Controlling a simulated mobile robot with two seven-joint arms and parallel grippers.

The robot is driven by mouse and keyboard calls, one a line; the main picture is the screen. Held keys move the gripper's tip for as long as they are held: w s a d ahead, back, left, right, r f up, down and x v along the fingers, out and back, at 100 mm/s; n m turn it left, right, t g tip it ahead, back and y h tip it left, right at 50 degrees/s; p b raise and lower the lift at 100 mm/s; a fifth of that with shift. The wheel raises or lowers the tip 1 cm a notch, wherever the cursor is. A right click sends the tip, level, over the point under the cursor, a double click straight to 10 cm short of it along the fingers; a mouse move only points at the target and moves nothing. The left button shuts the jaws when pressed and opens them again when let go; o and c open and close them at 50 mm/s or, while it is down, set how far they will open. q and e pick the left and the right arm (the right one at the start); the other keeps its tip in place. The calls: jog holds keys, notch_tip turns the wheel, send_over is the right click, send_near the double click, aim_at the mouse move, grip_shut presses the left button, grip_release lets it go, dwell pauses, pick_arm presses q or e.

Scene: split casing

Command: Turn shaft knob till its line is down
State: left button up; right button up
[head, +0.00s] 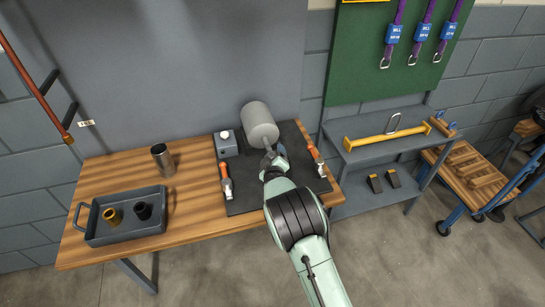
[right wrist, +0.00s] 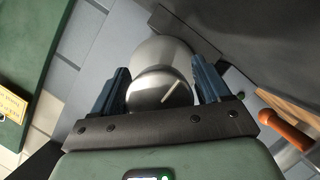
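The grey cylindrical casing (head: 259,122) lies on the dark mat at the back of the bench. Its shiny round shaft knob (right wrist: 158,92) faces the right wrist camera, with a pale line on its face slanting from near the middle toward the upper right of that picture. My right gripper (head: 273,155) is at the casing's near end. In the right wrist view its two blue-grey fingers (right wrist: 161,82) stand on either side of the knob, close to its edges. I cannot tell whether they touch it. In the head view the gripper mostly hides the knob. My left gripper is out of view.
Orange-handled tools (head: 226,186) (head: 315,153) lie on the mat (head: 245,202) on both sides of my right arm. A small grey box (head: 226,145) stands left of the casing.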

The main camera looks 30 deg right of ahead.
jog(key=shift+r, duration=0.1)
jog(key=v, duration=1.3)
jog(key=shift+s, duration=0.2)
